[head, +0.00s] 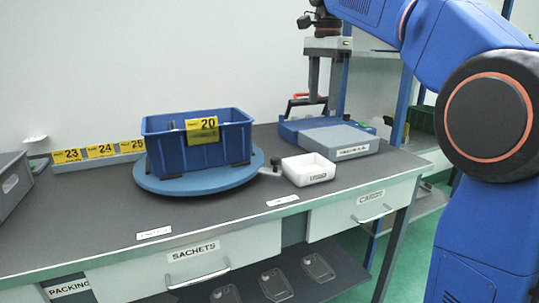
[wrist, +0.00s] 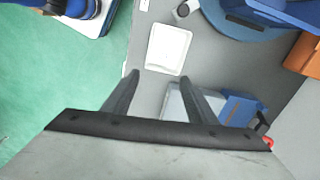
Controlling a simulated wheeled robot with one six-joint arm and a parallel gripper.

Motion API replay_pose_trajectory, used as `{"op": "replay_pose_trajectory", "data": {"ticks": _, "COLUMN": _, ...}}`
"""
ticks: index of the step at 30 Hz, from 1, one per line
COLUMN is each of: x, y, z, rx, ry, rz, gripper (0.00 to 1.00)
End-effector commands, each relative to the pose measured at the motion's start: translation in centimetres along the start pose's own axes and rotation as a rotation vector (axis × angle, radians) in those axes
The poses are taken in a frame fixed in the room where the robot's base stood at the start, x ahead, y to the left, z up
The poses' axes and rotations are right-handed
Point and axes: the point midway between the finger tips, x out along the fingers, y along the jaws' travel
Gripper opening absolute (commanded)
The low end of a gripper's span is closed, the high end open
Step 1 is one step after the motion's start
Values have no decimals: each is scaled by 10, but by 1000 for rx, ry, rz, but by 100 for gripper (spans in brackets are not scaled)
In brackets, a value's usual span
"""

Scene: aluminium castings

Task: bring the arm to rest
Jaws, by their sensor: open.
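My gripper (head: 324,98) hangs pointing down over the back right of the workbench, in front of the wall. Its two fingers are apart with nothing between them. In the head view it overlaps the blue device with a grey plate (head: 340,138); whether it touches it I cannot tell. My blue arm reaches in from the right of the head view.
A blue crate (head: 196,153) labelled 20 stands on a round blue turntable (head: 160,184). The white tray (head: 308,169) sits right of it. A red handle (head: 308,97) rises behind the device. A grey bin (head: 12,182) is at far left. The bench front (head: 110,225) is mostly clear.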

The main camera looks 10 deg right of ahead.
Motion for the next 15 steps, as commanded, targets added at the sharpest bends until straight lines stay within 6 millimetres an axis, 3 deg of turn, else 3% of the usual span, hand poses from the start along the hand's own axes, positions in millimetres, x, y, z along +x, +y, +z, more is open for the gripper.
{"op": "replay_pose_trajectory", "data": {"ticks": 8, "x": 37, "y": 66, "z": 7, "rx": -228, "ry": 33, "rz": -71, "gripper": 52}}
{"op": "replay_pose_trajectory", "data": {"ticks": 15, "x": 83, "y": 124, "z": 17, "rx": -435, "ry": 79, "rz": -127, "gripper": 52}}
